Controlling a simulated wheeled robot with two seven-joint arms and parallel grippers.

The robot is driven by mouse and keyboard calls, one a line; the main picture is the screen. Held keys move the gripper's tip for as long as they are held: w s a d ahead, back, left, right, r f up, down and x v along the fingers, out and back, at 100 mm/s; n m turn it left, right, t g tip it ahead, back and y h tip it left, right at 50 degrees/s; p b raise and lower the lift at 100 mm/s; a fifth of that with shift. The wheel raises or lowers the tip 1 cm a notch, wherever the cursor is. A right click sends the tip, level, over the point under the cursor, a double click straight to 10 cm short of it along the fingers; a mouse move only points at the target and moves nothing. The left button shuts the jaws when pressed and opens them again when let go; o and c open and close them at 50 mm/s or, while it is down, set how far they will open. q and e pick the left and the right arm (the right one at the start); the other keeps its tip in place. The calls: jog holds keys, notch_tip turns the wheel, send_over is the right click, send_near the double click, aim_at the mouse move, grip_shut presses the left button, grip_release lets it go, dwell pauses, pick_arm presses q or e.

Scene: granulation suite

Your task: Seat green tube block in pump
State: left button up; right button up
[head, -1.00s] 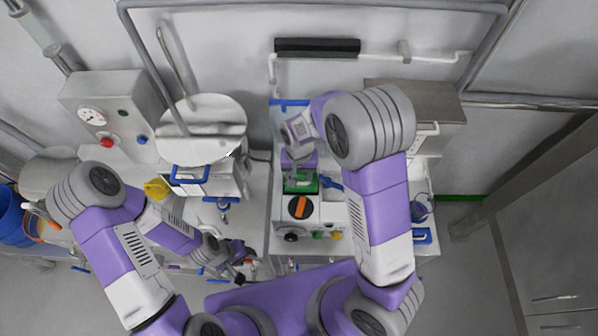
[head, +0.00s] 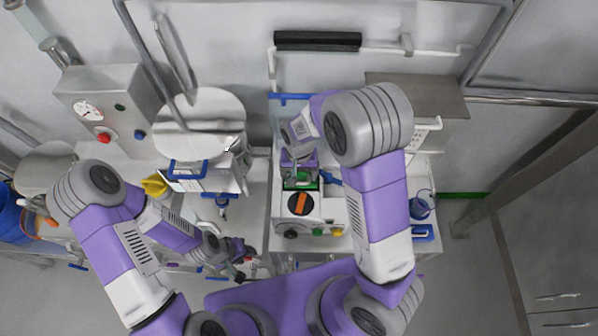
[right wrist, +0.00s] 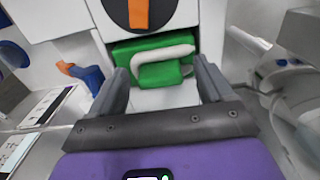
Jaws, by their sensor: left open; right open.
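The green tube block (right wrist: 160,63), with a pale curved tube across it, sits in the recess of the white pump (right wrist: 190,12), just beside the dark round knob with the orange bar (right wrist: 139,13). In the head view the green block (head: 306,185) is partly covered by my right gripper (head: 300,178). In the right wrist view my right gripper (right wrist: 165,84) is open, its two fingers on either side of the block with gaps showing. Whether the block is fully down in the recess I cannot tell. My left gripper (head: 243,262) is open and empty, low and left of the pump.
A blue lever (right wrist: 86,76) sticks out beside the pump. A steel box (head: 415,97) stands behind at the right. A machine with a gauge (head: 88,110) and a round steel vessel (head: 200,120) stand at the left.

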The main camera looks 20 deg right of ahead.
aim_at(299, 174)
notch_tip(299, 174, up, 8)
jog(key=shift+f, duration=0.2)
dwell(0.3)
dwell(0.5)
